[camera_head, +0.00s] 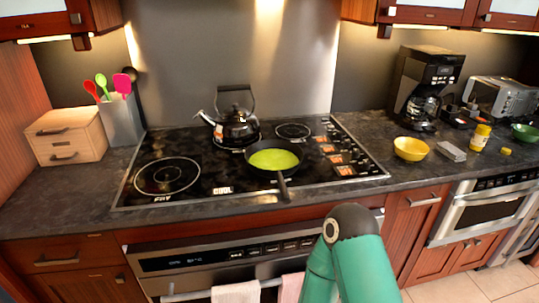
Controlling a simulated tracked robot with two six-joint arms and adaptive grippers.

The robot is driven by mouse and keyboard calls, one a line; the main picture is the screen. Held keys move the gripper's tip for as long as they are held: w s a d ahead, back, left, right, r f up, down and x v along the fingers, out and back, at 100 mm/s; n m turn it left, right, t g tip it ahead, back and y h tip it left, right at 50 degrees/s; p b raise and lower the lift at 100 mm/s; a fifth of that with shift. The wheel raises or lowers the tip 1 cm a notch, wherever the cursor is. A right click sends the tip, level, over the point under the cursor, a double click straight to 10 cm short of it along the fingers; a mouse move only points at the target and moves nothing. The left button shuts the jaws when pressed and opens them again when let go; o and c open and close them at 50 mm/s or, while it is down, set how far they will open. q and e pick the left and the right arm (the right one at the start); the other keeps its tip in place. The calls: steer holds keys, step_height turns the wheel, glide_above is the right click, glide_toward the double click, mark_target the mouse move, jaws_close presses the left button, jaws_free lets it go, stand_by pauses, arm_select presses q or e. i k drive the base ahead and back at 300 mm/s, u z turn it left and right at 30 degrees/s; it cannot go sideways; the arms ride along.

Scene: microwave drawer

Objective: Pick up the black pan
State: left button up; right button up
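The black pan (284,188) sits on the black cooktop, right of the middle, with its handle pointing toward me over the front edge. A flat yellow-green layer (273,158) covers the inside of the pan. No gripper of mine shows in the head view. Only a green and dark link of one of my arms (352,255) stands in front of the counter, below and to the right of the pan handle. It does not cover the pan.
A black kettle (236,128) stands on the cooktop (205,195) just behind and left of the pan. A utensil holder (122,122) and wooden box (66,138) are at left. A yellow bowl (410,150) and coffee maker (428,85) are at right. The cooktop's left front is clear.

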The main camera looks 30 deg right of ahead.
mark_target(272, 157)
steer(key=z, duration=0.4)
steer(key=i, duration=0.95)
steer(key=z, duration=0.65)
steer(key=k, duration=0.75)
steer(key=z, duration=0.2)
steer(key=i, duration=0.8)
steer(key=u, duration=0.1)
